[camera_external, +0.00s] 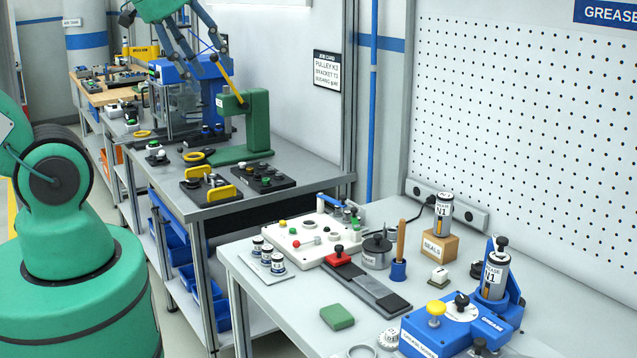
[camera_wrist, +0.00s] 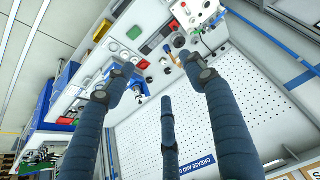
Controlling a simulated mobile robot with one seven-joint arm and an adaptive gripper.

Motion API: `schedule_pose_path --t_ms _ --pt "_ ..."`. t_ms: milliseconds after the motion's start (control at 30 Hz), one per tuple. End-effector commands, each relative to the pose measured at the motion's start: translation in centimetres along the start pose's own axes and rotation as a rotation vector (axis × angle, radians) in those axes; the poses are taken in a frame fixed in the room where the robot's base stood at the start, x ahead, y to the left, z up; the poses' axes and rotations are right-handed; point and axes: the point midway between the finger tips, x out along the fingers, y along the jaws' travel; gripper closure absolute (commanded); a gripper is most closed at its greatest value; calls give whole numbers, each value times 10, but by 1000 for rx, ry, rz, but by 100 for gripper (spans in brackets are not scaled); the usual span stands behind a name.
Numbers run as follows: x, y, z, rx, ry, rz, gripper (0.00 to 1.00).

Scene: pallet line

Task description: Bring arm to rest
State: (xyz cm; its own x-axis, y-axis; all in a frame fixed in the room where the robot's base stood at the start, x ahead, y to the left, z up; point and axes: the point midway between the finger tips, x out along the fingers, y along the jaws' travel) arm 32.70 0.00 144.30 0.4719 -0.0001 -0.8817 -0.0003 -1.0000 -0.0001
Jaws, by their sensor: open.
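My green arm shows at the left and top edge of the external view. My gripper (camera_external: 206,58) hangs from the top edge with its dark blue fingers spread. In this view it overlaps the green press (camera_external: 243,125) and its yellow lever on the far bench; I cannot tell the distance between them. In the wrist view my gripper (camera_wrist: 157,72) is open and empty, its fingers apart over a tilted view of the grease bench. No object is held, and no finger visibly touches anything.
The near bench (camera_external: 240,262) carries a blue grease fixture (camera_external: 430,330), a white control panel (camera_external: 300,240), a green block (camera_external: 337,316) and several cans. A pegboard wall (camera_external: 520,130) rises behind it. The far bench (camera_external: 320,178) holds black trays with yellow parts.

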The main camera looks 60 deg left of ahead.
Motion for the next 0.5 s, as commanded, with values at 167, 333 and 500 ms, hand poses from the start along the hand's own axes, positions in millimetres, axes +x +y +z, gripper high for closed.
schedule_pose_path --t_ms 167,333,500 --pt "0 0 0 0 0 0 45" --pt "1 0 0 0 0 0 45" --pt "8 0 4 0 0 0 45"
